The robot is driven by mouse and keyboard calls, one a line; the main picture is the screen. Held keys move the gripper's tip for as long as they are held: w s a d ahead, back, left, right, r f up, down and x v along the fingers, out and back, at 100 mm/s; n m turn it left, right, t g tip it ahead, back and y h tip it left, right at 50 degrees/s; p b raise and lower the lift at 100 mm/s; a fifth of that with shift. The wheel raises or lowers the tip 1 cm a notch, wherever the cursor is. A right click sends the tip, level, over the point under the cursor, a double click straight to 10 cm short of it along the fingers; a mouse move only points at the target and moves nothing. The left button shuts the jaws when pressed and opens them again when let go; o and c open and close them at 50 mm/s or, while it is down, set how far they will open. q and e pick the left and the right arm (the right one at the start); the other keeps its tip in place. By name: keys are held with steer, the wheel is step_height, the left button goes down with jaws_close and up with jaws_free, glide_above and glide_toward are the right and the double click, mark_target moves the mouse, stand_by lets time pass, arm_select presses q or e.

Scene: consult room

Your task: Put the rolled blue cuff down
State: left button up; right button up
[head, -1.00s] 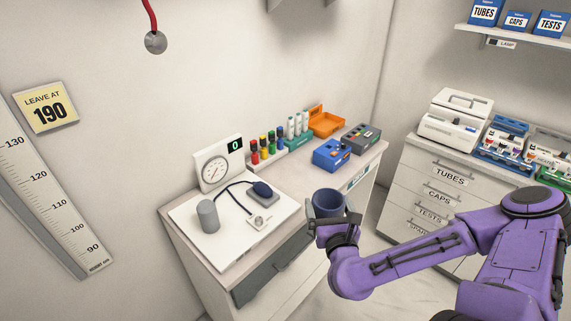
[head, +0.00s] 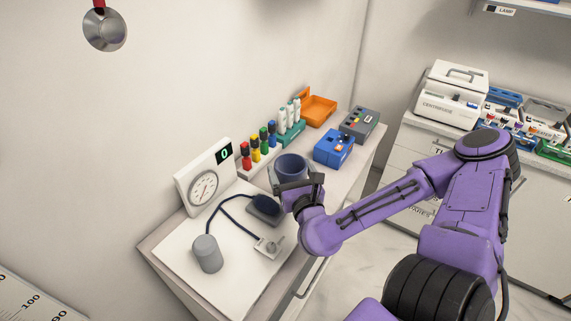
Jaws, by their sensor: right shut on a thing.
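The rolled blue cuff (head: 291,168) is a dark blue, hollow roll with its open top facing up. My right gripper (head: 296,190) is shut on it, over the desk near its front edge. The gripper hides the cuff's lower part, so I cannot tell if it touches the desk. My left gripper is not in view.
Behind the cuff stand several coloured-cap tubes (head: 263,138), white bottles (head: 288,116), an orange open box (head: 318,108), a blue box (head: 333,148) and a grey box (head: 360,123). A centrifuge (head: 450,97) stands on the right cabinet. Bare desk shows right of the cuff.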

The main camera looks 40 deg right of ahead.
steer(key=shift+s+d+b, duration=0.5)
steer(key=shift+b, duration=0.2)
steer(key=shift+w+d+f+b, duration=0.35)
steer(key=shift+w+f+b, duration=0.15)
steer(key=shift+b, duration=0.25)
steer(key=w+d+f+b, duration=0.1)
steer(key=w+d+f, duration=0.1)
steer(key=w+f, duration=0.1)
steer(key=w+d+f+b, duration=0.2)
steer(key=w+f, duration=0.1)
steer(key=f, duration=0.1)
steer(key=w+d+f+b, duration=0.2)
steer(key=w+f, duration=0.1)
steer(key=shift+w+d+f, duration=0.2)
steer(key=shift+w+d, duration=0.15)
steer(key=shift+s+f, duration=0.1)
steer(key=shift+f, duration=0.3)
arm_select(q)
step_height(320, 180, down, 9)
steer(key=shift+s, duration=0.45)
